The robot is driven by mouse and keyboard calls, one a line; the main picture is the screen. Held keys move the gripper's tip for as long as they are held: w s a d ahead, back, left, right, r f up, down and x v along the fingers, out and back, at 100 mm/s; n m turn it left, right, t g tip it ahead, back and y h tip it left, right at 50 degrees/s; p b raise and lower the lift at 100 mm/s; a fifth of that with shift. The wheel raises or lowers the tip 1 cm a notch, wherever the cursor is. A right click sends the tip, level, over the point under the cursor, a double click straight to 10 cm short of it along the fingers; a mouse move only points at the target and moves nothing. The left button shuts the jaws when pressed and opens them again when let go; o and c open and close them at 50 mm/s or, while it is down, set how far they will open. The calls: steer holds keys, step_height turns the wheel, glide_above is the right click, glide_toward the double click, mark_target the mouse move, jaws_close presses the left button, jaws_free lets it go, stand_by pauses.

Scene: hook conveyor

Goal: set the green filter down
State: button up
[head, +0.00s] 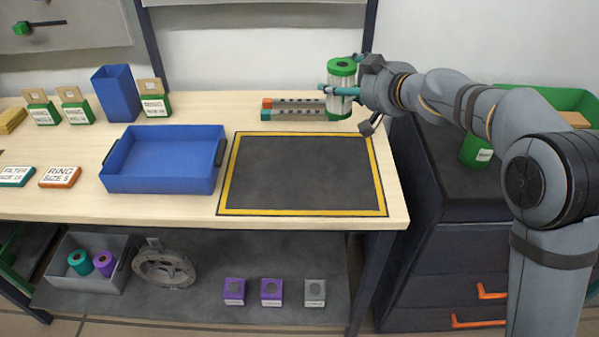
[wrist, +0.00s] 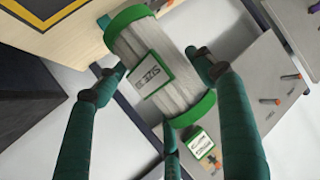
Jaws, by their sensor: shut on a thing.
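The green filter (head: 341,90) is a pale cylinder with green end caps, held upright at the back right of the wooden table. My gripper (head: 340,91) is shut around its middle. In the wrist view the filter (wrist: 155,65) fills the upper middle, with a white size label facing the camera, and the teal fingers of my gripper (wrist: 157,74) are on both sides of it. The filter's lower cap is close to the table top in the head view; I cannot tell whether it touches.
A dark mat with a yellow border (head: 305,172) lies empty in front. A blue tray (head: 163,175) is to its left. Grey bars with orange and green ends (head: 295,109) lie just left of the filter. A dark cabinet (head: 470,235) stands right of the table.

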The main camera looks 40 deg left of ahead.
steer(key=shift+s+f+b, duration=0.3)
steer(key=shift+b, duration=0.1)
steer(key=s+f+b, duration=0.3)
steer(key=b, duration=0.1)
steer(key=s+a+f+b, duration=0.1)
steer(key=s+f+b, duration=0.3)
steer(key=s+a+f+b, duration=0.1)
steer(key=s+f+b, duration=0.2)
steer(key=b, duration=0.1)
steer(key=shift+s+a+f+b, duration=0.15)
steer(key=shift+s+b, duration=0.15)
steer(key=shift+s, duration=0.1)
steer(key=o, duration=1.3)
steer(key=shift+o, duration=0.2)
